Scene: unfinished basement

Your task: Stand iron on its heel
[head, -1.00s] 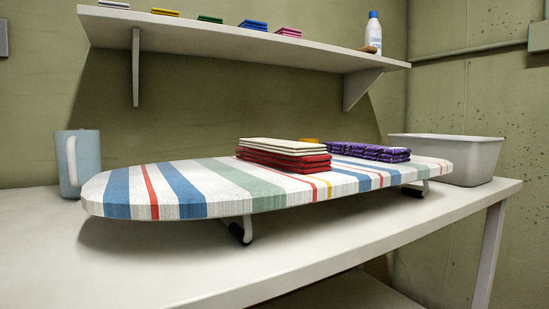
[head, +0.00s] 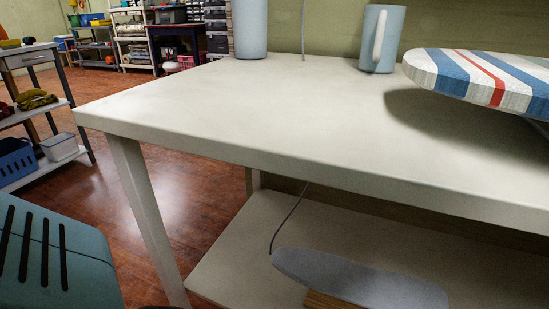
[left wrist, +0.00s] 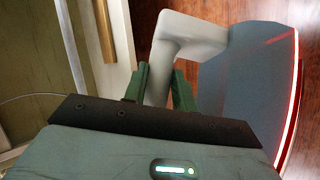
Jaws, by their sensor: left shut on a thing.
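In the left wrist view my left gripper (left wrist: 160,85) is shut on a pale grey curved handle (left wrist: 180,38). The rest of the held object is cut off or hidden, so I cannot tell for certain that it is the iron or how it is tilted. No iron stands out clearly in the head view. The striped ironing board (head: 490,80) shows only its rounded left end, at the right of the head view above the white worktable (head: 270,115). My right gripper is not in view.
A pale blue mug (head: 376,40) and a blue-grey cylinder (head: 250,28) stand at the table's back. A grey rounded board (head: 360,278) lies on the lower shelf (head: 245,250), with a thin cord nearby. A cart (head: 35,105) stands left; floor between is open.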

